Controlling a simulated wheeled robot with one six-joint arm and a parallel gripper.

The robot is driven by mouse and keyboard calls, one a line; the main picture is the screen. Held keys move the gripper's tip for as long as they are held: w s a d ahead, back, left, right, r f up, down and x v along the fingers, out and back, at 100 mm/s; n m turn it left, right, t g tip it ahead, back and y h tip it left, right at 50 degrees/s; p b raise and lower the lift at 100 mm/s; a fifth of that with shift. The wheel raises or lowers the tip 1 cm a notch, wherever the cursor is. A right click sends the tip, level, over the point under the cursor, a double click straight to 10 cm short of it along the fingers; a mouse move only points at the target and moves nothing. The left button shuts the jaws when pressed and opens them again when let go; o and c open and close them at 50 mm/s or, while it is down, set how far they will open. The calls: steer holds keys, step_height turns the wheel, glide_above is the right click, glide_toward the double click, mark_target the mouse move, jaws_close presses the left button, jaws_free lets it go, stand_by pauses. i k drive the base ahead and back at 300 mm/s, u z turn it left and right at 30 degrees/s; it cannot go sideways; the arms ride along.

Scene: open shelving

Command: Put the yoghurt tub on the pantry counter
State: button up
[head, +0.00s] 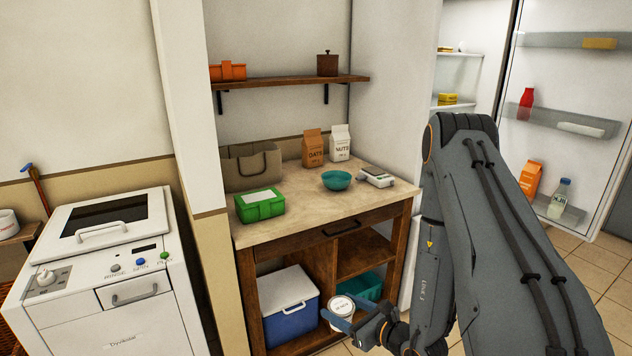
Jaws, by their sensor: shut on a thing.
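The yoghurt tub (341,304) is white, with a pale lid and small dark print. It shows low in the view, in front of the counter's lower shelves and below its top. My gripper (345,325) is shut on the tub, with a blue-grey finger across its lower side. The tub's lower part is partly hidden by the gripper. The pantry counter (298,218) has a pale stone top on a brown wooden frame, and stands behind and above the gripper.
On the counter are a green box (262,208), a teal bowl (337,180), a kitchen scale (376,177), two paper bags (313,148) and a brown bag (252,167). The front middle is bare. A wall shelf (290,82) hangs above. An open fridge (565,90) stands at right.

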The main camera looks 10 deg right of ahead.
mark_target(309, 204)
steer(key=i, duration=0.9)
